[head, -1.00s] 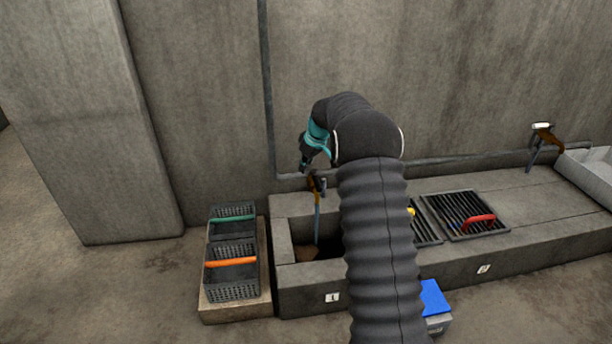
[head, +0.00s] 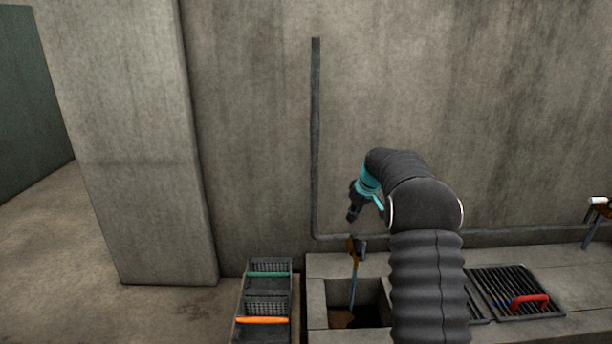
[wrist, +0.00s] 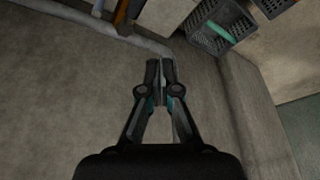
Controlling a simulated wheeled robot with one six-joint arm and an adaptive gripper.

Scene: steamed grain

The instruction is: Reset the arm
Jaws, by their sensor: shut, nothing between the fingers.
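My gripper (head: 351,218) hangs at the end of my bent arm, above the tap by the wall, pointing down. In the wrist view my gripper (wrist: 161,64) has its two fingers together with nothing between them. The tap (head: 354,250) has a brown body, and a thin bluish stream or rod runs down from it into the open basin (head: 372,290). The gripper looks apart from the tap. My arm hides part of the counter to the right of the basin.
Dark crates with a green handle (head: 268,274) and an orange handle (head: 262,320) stand left of the counter (head: 330,264). A grate (head: 512,284) with a red handle (head: 530,301) lies to the right. A pipe (head: 316,140) runs up the concrete wall. Floor at far left is clear.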

